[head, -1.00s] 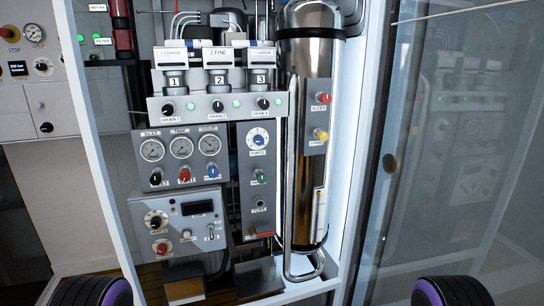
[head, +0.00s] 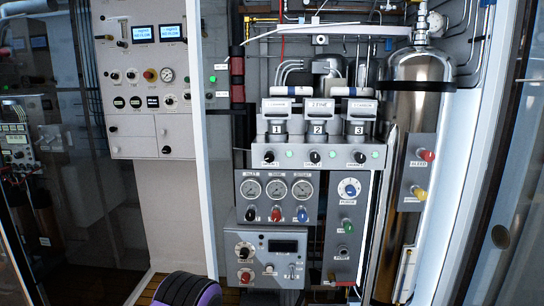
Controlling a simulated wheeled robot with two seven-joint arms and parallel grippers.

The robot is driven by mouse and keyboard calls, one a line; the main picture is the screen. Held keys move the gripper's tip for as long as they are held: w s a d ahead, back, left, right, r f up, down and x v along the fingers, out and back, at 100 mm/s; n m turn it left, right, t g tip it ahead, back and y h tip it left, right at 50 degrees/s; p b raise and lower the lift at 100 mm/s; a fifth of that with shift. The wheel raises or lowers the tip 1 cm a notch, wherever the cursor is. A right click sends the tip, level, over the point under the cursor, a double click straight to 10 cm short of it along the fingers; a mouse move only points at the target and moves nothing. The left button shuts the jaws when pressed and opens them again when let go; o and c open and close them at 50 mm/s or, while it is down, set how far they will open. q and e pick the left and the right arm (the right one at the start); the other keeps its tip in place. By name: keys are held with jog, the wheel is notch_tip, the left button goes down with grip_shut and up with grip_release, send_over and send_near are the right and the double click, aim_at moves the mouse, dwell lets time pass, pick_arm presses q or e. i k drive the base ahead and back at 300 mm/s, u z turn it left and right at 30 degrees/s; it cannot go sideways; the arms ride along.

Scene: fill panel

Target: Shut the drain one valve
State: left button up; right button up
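The drain one valve is a small black knob (head: 269,156) at the left end of the grey strip under the three numbered filter units, in the head view. It sits directly below the unit marked 1. Its pointer is too small to tell whether the valve is open or shut. The similar drain two knob (head: 315,156) and drain three knob (head: 360,157) sit to its right, with small green lights between them. Neither of my grippers is in view; nothing touches the knob. A black and purple part of my arm shows at the bottom edge.
Below the drain strip are three gauges (head: 276,188) with black, red and blue knobs. A steel cylinder (head: 418,110) stands to the right with red and yellow knobs. A white cabinet post (head: 206,140) rises on the left. The space before the drain knobs looks clear.

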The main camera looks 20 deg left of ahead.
aim_at(270, 158)
jog(key=u, duration=0.2)
jog(key=k, duration=0.15)
jog(key=u, duration=0.8)
jog(key=i, duration=0.25)
jog(key=z, duration=0.4)
jog(key=k, duration=0.5)
jog(key=u, duration=1.15)
jog(key=i, duration=1.15)
jog(key=z, duration=0.65)
